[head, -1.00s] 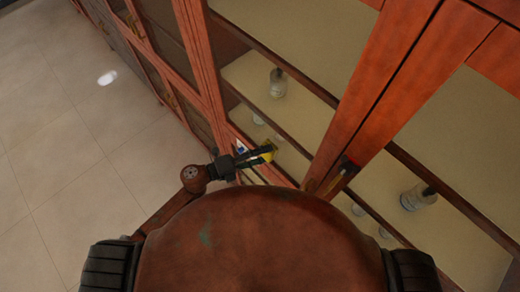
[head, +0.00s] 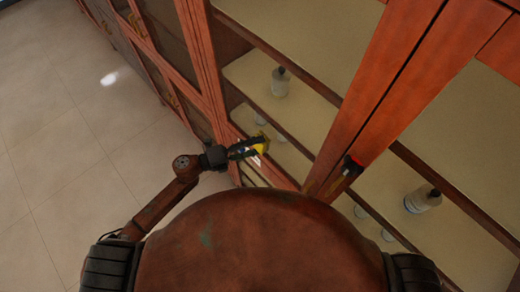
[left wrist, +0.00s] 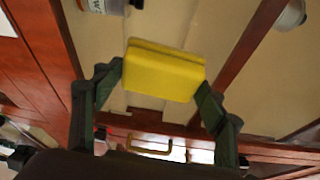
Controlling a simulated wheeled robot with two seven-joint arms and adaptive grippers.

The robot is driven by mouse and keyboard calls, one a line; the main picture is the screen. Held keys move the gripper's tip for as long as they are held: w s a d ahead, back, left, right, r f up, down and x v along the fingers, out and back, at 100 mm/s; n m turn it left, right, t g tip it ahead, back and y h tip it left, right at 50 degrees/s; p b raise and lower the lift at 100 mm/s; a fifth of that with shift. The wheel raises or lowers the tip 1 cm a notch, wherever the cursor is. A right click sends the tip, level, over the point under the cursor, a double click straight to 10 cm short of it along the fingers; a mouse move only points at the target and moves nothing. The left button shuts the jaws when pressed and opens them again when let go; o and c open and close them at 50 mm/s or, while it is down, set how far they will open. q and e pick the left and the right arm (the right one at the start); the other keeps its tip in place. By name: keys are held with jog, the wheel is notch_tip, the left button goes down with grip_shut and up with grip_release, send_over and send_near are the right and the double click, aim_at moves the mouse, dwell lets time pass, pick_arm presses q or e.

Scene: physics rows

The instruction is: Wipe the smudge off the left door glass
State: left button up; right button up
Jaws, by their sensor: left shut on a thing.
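My left gripper (head: 256,147) is shut on a yellow sponge (head: 263,145) in front of the left door glass (head: 268,120) of the wooden cabinet. In the left wrist view the yellow sponge (left wrist: 163,71) sits between the two fingers of my left gripper (left wrist: 161,85), with glass and shelves behind it. I cannot tell whether the sponge touches the glass. A small white patch (head: 256,161) shows beside the sponge; I cannot tell if it is the smudge. My right gripper is not in view.
Behind the glass stand bottles, one on the left shelf (head: 280,85) and one on the right (head: 422,199). Tiled floor (head: 80,150) at left is clear.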

pick_arm(q)
jog(key=shift+w+a, duration=0.7)
jog(key=shift+w, duration=0.05)
jog(key=w+a+b, duration=0.2)
jog(key=w+a, duration=0.1)
jog(key=shift+w+a+f+b, duration=0.15)
jog(key=shift+w+a+b, duration=0.2)
jog(key=shift+a+b, duration=0.05)
jog(key=shift+w+a, duration=0.2)
jog(key=shift+a, duration=0.05)
jog(key=shift+s+a, duration=2.05)
jog(key=shift+s, duration=0.1)
